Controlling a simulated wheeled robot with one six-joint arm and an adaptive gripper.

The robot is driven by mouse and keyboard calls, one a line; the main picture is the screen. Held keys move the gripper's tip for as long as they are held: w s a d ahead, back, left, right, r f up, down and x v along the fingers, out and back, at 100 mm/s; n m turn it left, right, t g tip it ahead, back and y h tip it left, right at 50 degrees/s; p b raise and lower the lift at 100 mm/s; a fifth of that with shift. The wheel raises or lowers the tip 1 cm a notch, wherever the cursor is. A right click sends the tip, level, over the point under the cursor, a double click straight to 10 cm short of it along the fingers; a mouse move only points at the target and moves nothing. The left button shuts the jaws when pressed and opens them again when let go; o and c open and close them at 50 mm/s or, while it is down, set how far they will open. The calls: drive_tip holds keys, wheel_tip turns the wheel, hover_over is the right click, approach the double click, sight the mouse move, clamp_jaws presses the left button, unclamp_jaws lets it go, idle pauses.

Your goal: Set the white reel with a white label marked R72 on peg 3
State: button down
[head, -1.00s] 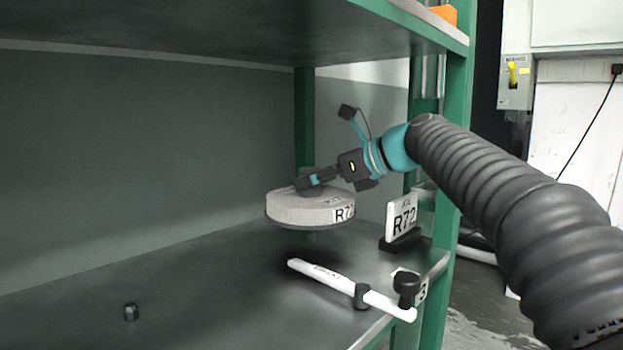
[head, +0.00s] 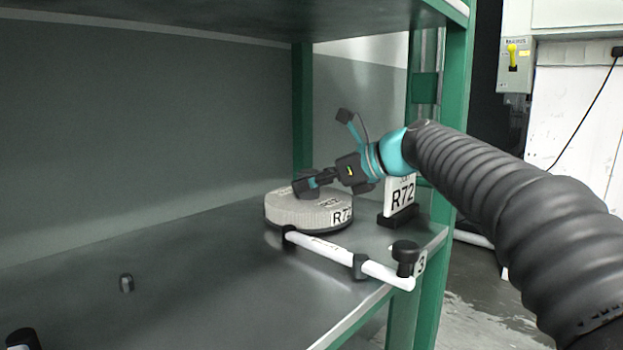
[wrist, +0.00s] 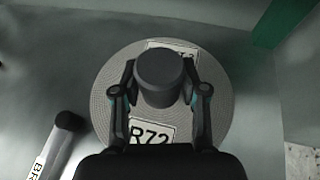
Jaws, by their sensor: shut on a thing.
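The white reel (head: 300,212) is a flat, light-grey wound disc with a white R72 label on its side. My gripper (head: 305,187) is above it, shut on the black hub (wrist: 160,78) at its centre. In the wrist view the gripper fingers (wrist: 160,98) lie on either side of that hub, and the reel (wrist: 108,75) spreads around them. The reel is level and low over the shelf, behind the white bar. Peg 3 itself is not visible; a tag marked 3 (head: 420,263) is at the shelf's front edge. I cannot tell whether the reel touches the shelf.
A green post (head: 455,130) is further right.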

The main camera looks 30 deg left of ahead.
drive_tip(key=c, duration=0.5)
unclamp_jaws()
drive_tip(key=shift+c, duration=0.2)
drive_tip(key=shift+r, duration=4.95)
